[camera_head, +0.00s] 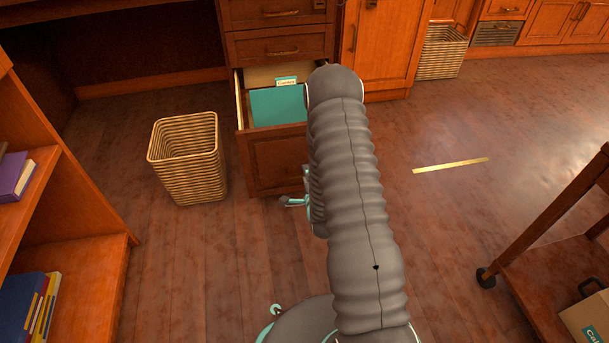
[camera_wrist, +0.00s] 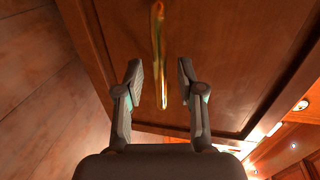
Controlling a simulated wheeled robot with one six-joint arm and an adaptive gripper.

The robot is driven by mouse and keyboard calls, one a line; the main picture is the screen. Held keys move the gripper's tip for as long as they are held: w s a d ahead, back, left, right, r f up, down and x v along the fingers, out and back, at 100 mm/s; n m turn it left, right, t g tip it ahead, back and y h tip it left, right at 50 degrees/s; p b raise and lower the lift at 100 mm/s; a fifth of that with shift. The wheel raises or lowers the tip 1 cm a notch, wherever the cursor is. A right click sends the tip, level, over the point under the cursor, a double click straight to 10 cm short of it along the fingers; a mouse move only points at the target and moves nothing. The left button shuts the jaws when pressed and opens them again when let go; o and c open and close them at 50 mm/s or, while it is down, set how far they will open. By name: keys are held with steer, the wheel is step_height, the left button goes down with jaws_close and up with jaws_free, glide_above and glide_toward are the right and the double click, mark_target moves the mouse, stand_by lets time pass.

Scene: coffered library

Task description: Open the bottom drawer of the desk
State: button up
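The desk's bottom drawer (camera_head: 275,155) is pulled out in the head view, with a teal folder (camera_head: 278,106) and a tan labelled divider (camera_head: 270,75) inside. Its wooden front (camera_wrist: 235,60) fills much of the wrist view. The drawer's brass handle (camera_wrist: 157,45) runs upright in that view. My gripper (camera_wrist: 160,82) is open in front of the drawer front, with one finger on each side of the handle's line and a gap on both sides. In the head view my arm hides the handle and most of my gripper (camera_head: 298,198).
A wicker basket (camera_head: 187,160) stands left of the open drawer. A bookshelf (camera_head: 75,240) is at the left edge and a wheeled cart (camera_head: 550,240) at the right. The floor right of my arm is clear, apart from a flat yellow strip (camera_head: 450,165).

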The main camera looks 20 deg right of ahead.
steer(key=v, duration=0.6)
steer(key=shift+s, duration=0.4)
steer(key=shift+a, duration=0.1)
